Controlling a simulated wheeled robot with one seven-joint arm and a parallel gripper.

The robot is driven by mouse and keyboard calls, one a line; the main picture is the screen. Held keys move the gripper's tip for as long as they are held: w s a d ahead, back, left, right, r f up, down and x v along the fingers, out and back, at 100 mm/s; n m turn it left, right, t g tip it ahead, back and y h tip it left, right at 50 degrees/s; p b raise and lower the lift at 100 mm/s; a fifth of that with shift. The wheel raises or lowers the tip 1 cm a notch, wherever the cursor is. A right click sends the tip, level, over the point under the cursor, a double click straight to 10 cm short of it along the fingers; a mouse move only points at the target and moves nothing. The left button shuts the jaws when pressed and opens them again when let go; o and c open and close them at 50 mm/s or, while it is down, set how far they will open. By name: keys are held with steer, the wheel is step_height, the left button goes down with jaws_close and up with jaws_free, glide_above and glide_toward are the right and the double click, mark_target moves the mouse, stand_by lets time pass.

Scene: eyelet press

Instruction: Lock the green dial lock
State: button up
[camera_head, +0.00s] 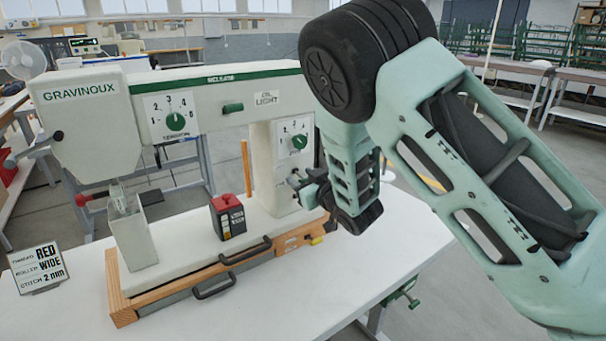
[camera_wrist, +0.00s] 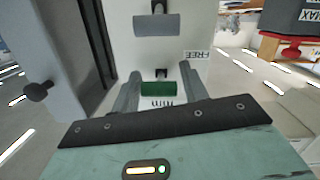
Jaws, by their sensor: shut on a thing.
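The green dial lock (camera_wrist: 158,89) shows in the wrist view as a small green piece on the pale machine face, between my two fingertips. My gripper (camera_wrist: 158,92) is shut on it, with one grey finger on each side. A label reading FREE (camera_wrist: 196,54), upside down in this view, is on the face above and right of it. In the head view my gripper (camera_head: 303,184) is at the machine's right column (camera_head: 262,165), below a green numbered dial (camera_head: 299,142). The lock itself is hidden there.
The sewing machine (camera_head: 90,115) stands on a wood-edged base on the white table (camera_head: 380,255). A black and red box (camera_head: 228,218) sits on the base. A grey knob (camera_wrist: 156,24) is beyond my fingers. The table's right front is clear.

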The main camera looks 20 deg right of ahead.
steer(key=r+g+p, duration=0.2)
steer(key=p, duration=0.2)
steer(key=shift+g+h+p, duration=0.3)
steer(key=shift+h+p, duration=0.05)
steer(key=shift+h, duration=0.05)
steer(key=shift+g+p, duration=0.8)
steer(key=shift+p, duration=0.35)
steer(key=shift+w+g+h+p, duration=0.1)
steer(key=shift+g+h+p, duration=0.2)
steer(key=shift+p, duration=0.05)
steer(key=shift+f, duration=0.1)
steer(key=o, duration=0.9)
steer(key=b+v, duration=0.3)
steer(key=v, duration=1.4)
steer(key=shift+r, duration=0.2)
